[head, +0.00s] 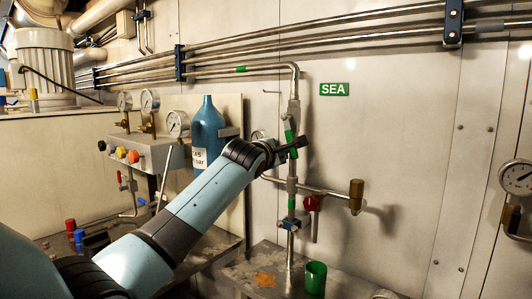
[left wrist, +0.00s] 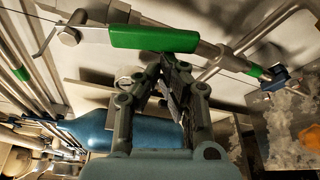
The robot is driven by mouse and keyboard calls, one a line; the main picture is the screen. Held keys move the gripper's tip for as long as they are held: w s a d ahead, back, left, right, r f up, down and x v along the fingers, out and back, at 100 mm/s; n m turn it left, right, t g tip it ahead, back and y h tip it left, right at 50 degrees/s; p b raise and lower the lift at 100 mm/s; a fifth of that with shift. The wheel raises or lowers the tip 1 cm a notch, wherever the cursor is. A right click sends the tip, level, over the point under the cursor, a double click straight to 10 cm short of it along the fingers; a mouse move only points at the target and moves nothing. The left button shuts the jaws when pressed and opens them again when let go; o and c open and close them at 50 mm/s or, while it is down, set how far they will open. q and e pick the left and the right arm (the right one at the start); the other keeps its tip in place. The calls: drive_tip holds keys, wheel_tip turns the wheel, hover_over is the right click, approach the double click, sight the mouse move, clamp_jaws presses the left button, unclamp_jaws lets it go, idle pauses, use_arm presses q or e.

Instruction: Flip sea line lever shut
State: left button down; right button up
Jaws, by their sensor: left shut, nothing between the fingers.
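The sea line is a vertical metal pipe (head: 294,105) just left of the green SEA sign (head: 334,89). Its lever has a green grip (head: 290,142), which lies roughly along the pipe. In the left wrist view, the green grip (left wrist: 155,37) extends from a metal strip and pivot at upper left. My left gripper (head: 298,143) reaches the grip from the left and partly hides it. In the left wrist view, my left gripper (left wrist: 172,62) is shut and empty, its tips right at the grip's edge. Whether they touch cannot be told. My right gripper is out of view.
A blue cylinder (head: 207,130) stands behind my left arm. Gauges and a grey panel with coloured knobs (head: 133,155) are at left. A red-handled valve (head: 311,203) and brass fitting (head: 356,196) branch off below right. A green cup (head: 315,277) stands on the bench.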

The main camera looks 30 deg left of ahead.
use_arm(q)
drive_tip(key=d, duration=0.1)
drive_tip(key=d+n, duration=0.1)
drive_tip(key=d, duration=0.1)
drive_tip(key=shift+r+n+g+h, duration=0.3)
drive_tip(key=d+r+p, duration=0.2)
drive_tip(key=d+r, duration=0.3)
drive_tip(key=shift+s, duration=0.2)
drive_tip(key=shift+d+r, duration=0.15)
drive_tip(key=shift+r, duration=0.05)
idle(0.5)
